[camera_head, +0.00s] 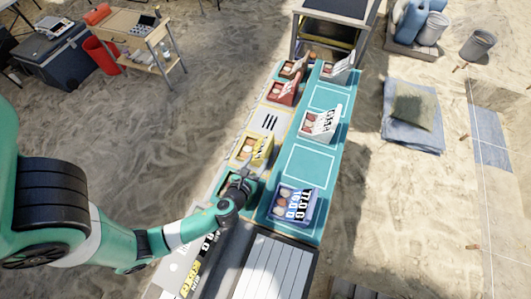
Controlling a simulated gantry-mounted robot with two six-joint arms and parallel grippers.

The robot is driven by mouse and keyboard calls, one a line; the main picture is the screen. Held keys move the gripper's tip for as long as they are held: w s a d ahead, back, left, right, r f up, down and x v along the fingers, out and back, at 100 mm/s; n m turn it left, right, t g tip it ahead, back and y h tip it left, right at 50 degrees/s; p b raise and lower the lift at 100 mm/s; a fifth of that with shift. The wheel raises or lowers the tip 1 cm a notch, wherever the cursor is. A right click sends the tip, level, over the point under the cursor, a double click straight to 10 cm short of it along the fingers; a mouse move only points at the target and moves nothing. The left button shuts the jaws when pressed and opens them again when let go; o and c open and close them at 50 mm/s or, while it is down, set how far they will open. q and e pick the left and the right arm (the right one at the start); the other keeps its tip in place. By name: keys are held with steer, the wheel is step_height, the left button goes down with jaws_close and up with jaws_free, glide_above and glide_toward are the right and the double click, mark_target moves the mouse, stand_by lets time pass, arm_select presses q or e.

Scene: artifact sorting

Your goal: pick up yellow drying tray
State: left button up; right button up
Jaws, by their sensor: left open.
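My right gripper is not in view.
A blue tray (282,208) stands right of my left gripper. A white tray (314,134) and a red tray (276,97) stand farther up the table. A dark-topped stand (337,8) is at the far end. A flat teal patch (305,165) right of the yellow tray is clear.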

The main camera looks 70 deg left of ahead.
mark_target(267, 143)
arm_select(q)
steer(key=b+x, duration=0.1)
steer(key=x, duration=0.5)
steer(key=shift+w+a, duration=0.2)
steer(key=shift+w, duration=0.15)
steer(key=b+x, duration=0.2)
steer(key=x, duration=0.3)
steer(key=shift+a+r, duration=0.1)
steer(key=shift+a, duration=0.1)
jaws_close()
steer(key=shift+r, duration=0.1)
stand_by(0.8)
